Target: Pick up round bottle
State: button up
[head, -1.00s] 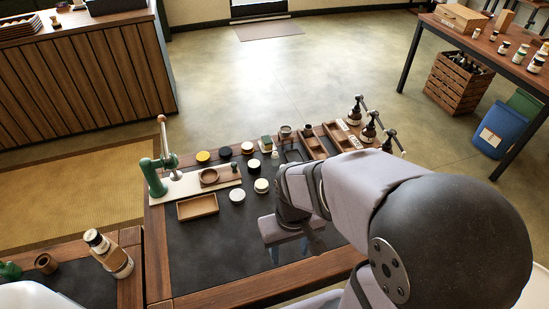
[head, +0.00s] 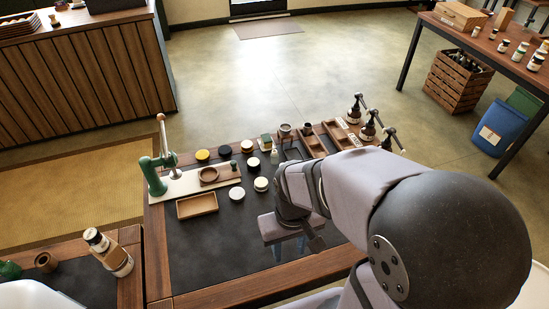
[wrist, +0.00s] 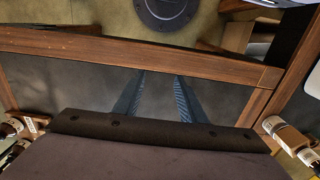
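My gripper (head: 289,250) hangs over the dark front part of the table, its two bluish see-through fingers pointing down. In the wrist view my gripper (wrist: 158,95) has its fingers apart with nothing between them, so it is open and empty. I cannot tell for certain which bottle is the round one. Amber bottles with dark pump tops (head: 369,130) stand at the table's far right. A bottle with a dark cap and pale label (head: 108,252) stands on the left side table. In the wrist view, labelled bottles show at the left edge (wrist: 12,128) and the right edge (wrist: 310,157).
Several round lids (head: 237,193), a small wooden tray (head: 197,206) and a green lever press (head: 157,180) occupy the left and back of the table. Wooden trays (head: 312,145) lie near the pump bottles. The dark surface (head: 205,255) left of my gripper is clear.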

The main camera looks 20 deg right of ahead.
jog(key=shift+r, duration=0.1)
notch_tip(320, 180, up, 5)
jog(key=w+d+f+n+t+h+b, duration=0.1)
jog(key=w+d+f+n+h+b, duration=0.15)
jog(key=w+d+n+b, duration=0.6)
jog(key=w+a+f+n+t+h+b, duration=0.15)
jog(key=w+n+h, duration=0.35)
jog(key=w, duration=0.8)
jog(key=w+a+r+n+t+h+b, duration=0.1)
jog(key=w+r+n+t+h+b, duration=0.15)
jog(key=w+n, duration=0.5)
jog(key=w+a+r+n+t+h+b, duration=0.1)
jog(key=w+n+t+b, duration=0.25)
jog(key=w, duration=0.65)
send_near(274, 152)
jog(key=shift+w+d+r+n+g, duration=0.15)
jog(key=shift+w+d+r+n, duration=0.1)
jog(key=shift+d, duration=0.35)
jog(key=shift+w+d+r+n+g, duration=0.15)
jog(key=shift+d+r, duration=0.15)
jog(key=shift+d, duration=0.3)
jog(key=shift+f, duration=0.4)
jog(key=shift+w+a+p+x, duration=0.1)
jog(key=shift+p+x, duration=0.2)
jog(key=shift+x, duration=1.55)
jog(key=shift+w+a+p+x, duration=0.15)
jog(key=shift+p+x, duration=0.1)
jog(key=shift+x, duration=1.55)
jog(key=shift+f, duration=0.15)
